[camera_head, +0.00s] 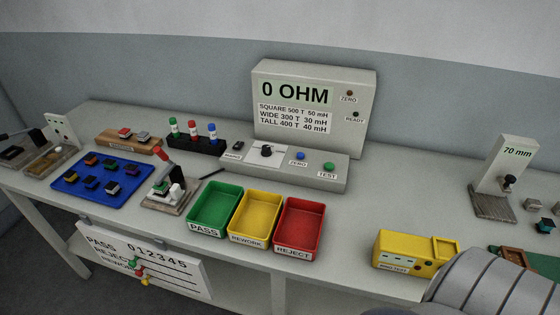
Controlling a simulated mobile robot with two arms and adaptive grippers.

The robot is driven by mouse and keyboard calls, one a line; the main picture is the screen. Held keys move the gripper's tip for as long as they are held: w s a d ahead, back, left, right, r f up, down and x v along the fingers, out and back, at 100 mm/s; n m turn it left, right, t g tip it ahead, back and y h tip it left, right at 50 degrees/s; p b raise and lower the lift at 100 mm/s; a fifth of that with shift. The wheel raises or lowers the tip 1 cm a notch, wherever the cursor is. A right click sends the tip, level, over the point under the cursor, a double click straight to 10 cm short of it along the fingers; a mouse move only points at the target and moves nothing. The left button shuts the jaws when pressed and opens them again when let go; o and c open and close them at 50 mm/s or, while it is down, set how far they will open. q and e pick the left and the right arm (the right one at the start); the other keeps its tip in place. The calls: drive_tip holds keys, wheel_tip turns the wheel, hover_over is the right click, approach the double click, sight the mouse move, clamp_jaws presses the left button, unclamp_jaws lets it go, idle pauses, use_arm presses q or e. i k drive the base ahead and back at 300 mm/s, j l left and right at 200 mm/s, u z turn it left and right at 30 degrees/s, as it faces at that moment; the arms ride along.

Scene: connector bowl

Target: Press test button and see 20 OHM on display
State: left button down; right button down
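The meter (362,110) is a grey box at the back of the bench, and its display (294,92) reads "0 OHM". A printed list under it gives SQUARE 500 T 50 mH, WIDE 300 T 30 mH and TALL 400 T 40 mH. The green test button (328,166) is on the low panel (320,181) in front of the meter, above a TEST label. A blue ZERO button (301,155) is to its left, and a black knob (266,151) is farther left. Nothing touches the test button. Neither gripper shows in the head view.
Green PASS (208,231), yellow REWORK (248,240) and red REJECT (293,253) bins stand in front of the panel. A blue tray (70,186) of small parts lies left. A yellow box (388,261) is front right. A grey arm link of mine fills the bottom right corner.

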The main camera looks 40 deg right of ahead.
sight(328, 166)
drive_tip(key=z, duration=1.5)
